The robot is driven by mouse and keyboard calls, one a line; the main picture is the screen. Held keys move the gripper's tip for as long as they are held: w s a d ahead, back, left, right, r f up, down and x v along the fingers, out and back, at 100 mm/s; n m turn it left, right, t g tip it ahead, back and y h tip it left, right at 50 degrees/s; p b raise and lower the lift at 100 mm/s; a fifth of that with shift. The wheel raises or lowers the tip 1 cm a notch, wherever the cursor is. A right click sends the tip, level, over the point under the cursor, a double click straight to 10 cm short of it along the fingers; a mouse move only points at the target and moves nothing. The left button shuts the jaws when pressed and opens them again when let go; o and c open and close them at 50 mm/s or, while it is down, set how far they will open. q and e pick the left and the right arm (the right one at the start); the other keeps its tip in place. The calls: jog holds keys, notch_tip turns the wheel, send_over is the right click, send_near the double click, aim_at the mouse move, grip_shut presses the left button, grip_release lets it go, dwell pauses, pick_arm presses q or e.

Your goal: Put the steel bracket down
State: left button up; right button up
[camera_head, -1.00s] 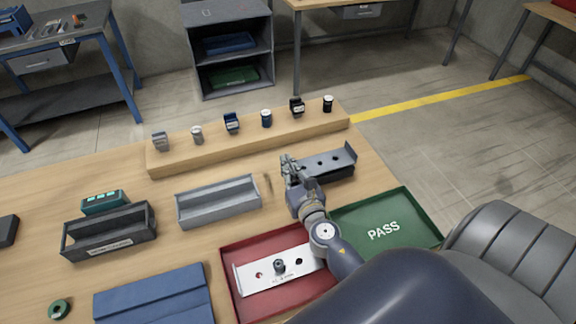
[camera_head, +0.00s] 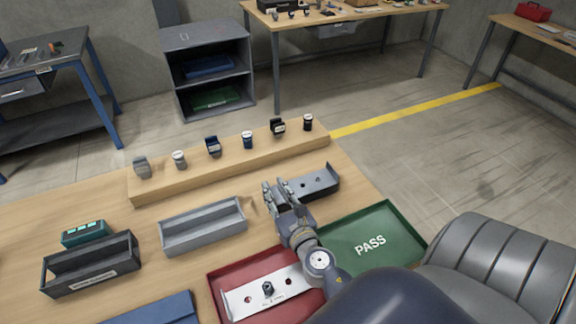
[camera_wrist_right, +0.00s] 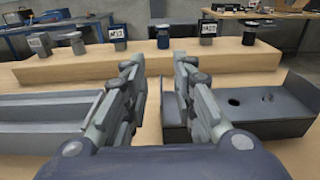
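A grey metal bracket (camera_head: 314,184) with round holes lies on the wooden table near its right side, just right of my right gripper. It also shows in the right wrist view (camera_wrist_right: 262,103), with an upturned end and a dark front side. My right gripper (camera_head: 271,190) is at the bracket's left end. My left gripper is not in view.
A red tray (camera_head: 216,288) holds a pale bracket (camera_head: 246,298) with a dark fastener. A green PASS tray (camera_head: 400,235) lies right. A grey bin (camera_head: 203,229) and dark bin (camera_head: 92,272) stand left. Several small parts line a raised wooden block (camera_head: 225,160) behind.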

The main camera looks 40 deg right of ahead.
jog(key=b+v, duration=0.1)
jog(key=v, duration=0.2)
jog(key=b+v, duration=0.1)
jog(key=v, duration=0.3)
jog(key=shift+s+a+f+b, duration=0.1)
jog(key=shift+s+f+b, duration=0.05)
jog(key=shift+s+b, duration=0.2)
jog(key=shift+s+a+r, duration=0.15)
jog(key=shift+s+r, duration=0.1)
jog(key=shift+s, duration=0.4)
